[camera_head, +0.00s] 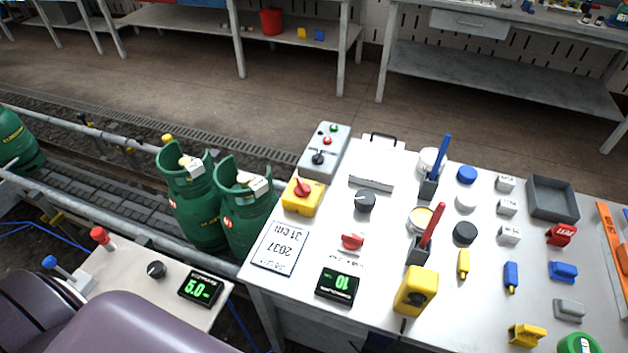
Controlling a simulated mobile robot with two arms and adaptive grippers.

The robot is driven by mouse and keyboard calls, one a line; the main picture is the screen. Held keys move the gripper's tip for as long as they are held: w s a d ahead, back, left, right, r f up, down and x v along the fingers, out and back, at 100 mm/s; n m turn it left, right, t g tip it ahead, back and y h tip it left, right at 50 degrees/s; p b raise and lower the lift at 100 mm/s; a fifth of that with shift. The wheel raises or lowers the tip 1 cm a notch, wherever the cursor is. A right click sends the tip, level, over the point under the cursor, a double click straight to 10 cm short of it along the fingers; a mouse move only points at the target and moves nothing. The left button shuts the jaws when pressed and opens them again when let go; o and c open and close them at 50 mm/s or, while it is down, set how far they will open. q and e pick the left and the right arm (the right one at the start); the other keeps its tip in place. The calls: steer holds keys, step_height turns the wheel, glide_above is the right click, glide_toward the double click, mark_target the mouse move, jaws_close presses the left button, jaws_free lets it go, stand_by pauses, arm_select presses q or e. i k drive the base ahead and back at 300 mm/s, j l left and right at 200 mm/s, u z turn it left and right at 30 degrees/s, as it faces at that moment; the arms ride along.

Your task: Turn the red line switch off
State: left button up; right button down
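Several red controls show, and I cannot tell which one is the line switch. A red knob (352,241) sits flat on the table, in front of a black knob (365,201). A red lever (432,226) rises from a dark base, tilted to the right. A small red-topped lever (99,235) stands on the left panel. On or off positions are not readable. Neither gripper is in view.
A grey control box (325,151) stands at the table's back left corner. A blue lever (440,153), a yellow box (416,291) and a display (338,284) crowd the white table (277,292). Green gas cylinders (244,215) stand on the conveyor (90,180) to the left.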

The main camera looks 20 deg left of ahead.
mark_target(302, 190)
steer(key=k+j+u, duration=0.2)
steer(key=u, duration=0.2)
steer(key=k+j+u, duration=0.2)
steer(key=j+u, duration=0.15)
steer(key=k+j+u, duration=0.1)
steer(key=j+u, duration=0.3)
